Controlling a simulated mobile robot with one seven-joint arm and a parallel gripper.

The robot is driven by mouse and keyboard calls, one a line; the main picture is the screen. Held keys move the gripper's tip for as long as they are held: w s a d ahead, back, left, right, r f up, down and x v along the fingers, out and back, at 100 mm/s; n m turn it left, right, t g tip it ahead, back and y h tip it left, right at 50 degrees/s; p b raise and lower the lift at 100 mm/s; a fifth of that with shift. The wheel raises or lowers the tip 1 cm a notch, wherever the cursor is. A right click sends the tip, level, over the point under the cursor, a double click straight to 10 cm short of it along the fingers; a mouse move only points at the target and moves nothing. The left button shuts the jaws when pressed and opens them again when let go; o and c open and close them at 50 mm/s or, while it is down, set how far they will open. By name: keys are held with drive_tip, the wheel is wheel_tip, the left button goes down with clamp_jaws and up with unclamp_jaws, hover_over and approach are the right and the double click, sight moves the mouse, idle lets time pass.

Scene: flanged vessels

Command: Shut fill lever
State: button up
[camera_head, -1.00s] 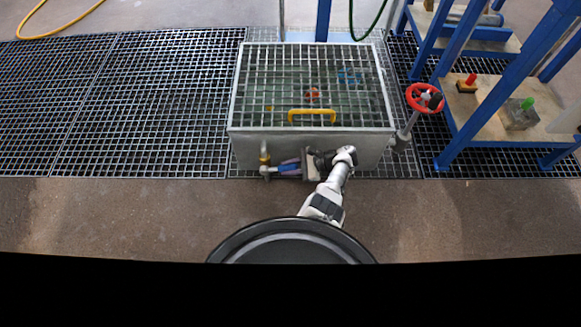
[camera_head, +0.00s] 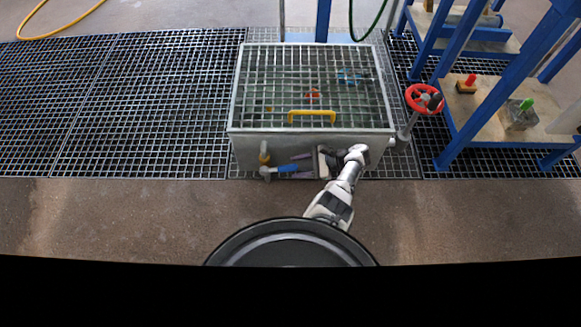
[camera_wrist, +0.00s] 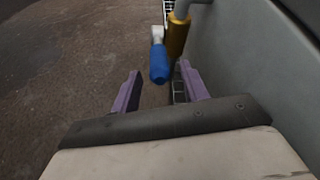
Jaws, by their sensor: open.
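The fill lever (camera_head: 287,168) is a blue handle on a brass valve (camera_head: 264,158) at the front left of the grey tank. The handle points right, along the tank's front wall. In the wrist view the blue handle (camera_wrist: 159,64) is ahead of my gripper (camera_wrist: 157,88), with the brass valve body (camera_wrist: 178,36) beyond it. My gripper (camera_head: 298,164) is open, its two purple fingers apart.
The tank (camera_head: 300,146) has a grid cover with a yellow handle (camera_head: 311,113). Its wall (camera_wrist: 243,60) runs close along my gripper's right side in the wrist view. A red handwheel (camera_head: 424,99) and blue frame stand right. The floor in front is clear.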

drive_tip(key=v, duration=0.9)
drive_tip(key=shift+d+r, duration=0.15)
drive_tip(key=shift+d, duration=0.2)
